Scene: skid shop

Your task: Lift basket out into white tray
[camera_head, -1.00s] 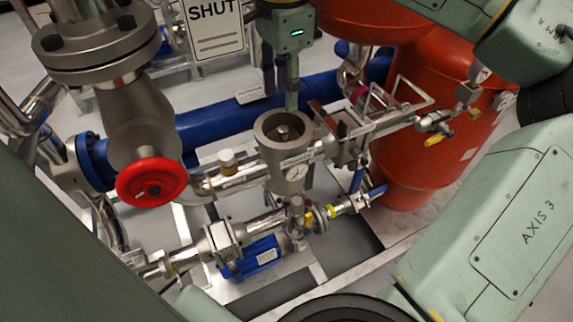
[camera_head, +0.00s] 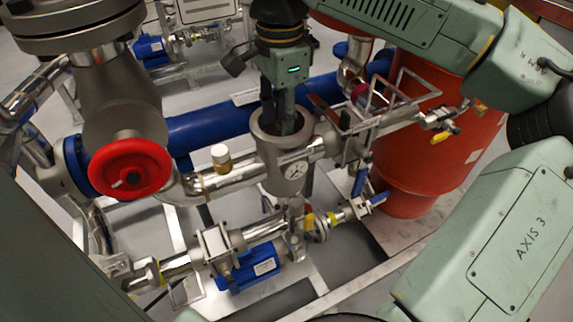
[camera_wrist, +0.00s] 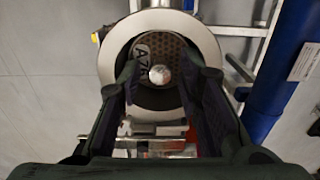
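The basket (camera_wrist: 175,52) is a dark perforated insert with a pale round knob (camera_wrist: 160,75), seated inside the steel strainer housing in the wrist view. My gripper (camera_head: 284,126) points down into the housing's mouth and hides the basket there. In the wrist view, my gripper (camera_wrist: 160,68) has its fingers apart on either side of the knob, with gaps visible between. I cannot pick out a white tray in either view.
A red handwheel valve (camera_head: 130,168) stands at left. A wire-frame rack (camera_head: 392,105) is close right of the housing, before a red tank (camera_head: 430,160). A blue pipe (camera_head: 215,128) runs behind. A brass-and-white fitting (camera_head: 221,158) stands just left of the housing.

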